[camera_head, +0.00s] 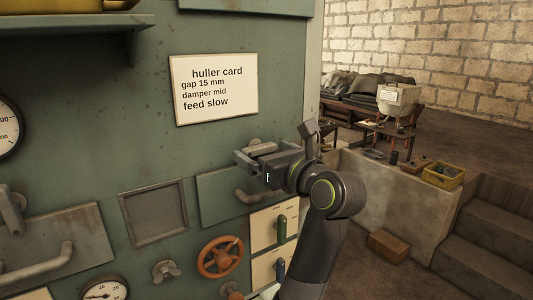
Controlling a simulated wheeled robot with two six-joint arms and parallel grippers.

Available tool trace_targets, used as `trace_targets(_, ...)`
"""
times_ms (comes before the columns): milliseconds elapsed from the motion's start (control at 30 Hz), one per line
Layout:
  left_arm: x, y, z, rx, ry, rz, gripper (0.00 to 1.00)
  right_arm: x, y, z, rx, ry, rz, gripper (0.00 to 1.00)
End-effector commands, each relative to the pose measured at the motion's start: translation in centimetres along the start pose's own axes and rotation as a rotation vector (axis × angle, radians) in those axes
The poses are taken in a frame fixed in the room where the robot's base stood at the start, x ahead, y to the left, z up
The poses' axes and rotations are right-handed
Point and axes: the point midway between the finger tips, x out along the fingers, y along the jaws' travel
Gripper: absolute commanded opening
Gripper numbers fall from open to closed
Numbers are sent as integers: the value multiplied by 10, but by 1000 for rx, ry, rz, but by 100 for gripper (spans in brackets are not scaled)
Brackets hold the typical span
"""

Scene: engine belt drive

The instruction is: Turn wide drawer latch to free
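Below is a green drawer front (215,187) with a curved grey handle (250,197), partly hidden by my arm. At the left is another drawer front (88,232) with a long handle (50,262) and a grey lever latch (11,205) hanging down. I cannot tell which drawer is the wide one.
A shelf (75,27) juts out at upper left. A stone ledge (400,195) and steps stand at right.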

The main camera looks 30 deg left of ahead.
Motion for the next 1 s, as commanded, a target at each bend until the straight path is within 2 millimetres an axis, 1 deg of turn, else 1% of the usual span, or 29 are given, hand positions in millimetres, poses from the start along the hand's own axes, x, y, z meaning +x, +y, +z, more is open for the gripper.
trace_targets(233,-2,0,-1,-1,1,-1,95,2,0,0,0,0,0,36)
trace_targets(367,-12,-1,-3,-4,2,-3,95,9,-1,1,0,0,0,36)
trace_targets(467,-26,-1,-4,-4,3,-5,95,17,-2,2,0,0,0,36)
trace_targets(833,-88,-1,-5,-3,3,-5,95,49,-4,6,0,0,0,36)
trace_targets(1000,-104,-1,-6,-3,-1,-2,95,71,-6,8,0,0,0,36)
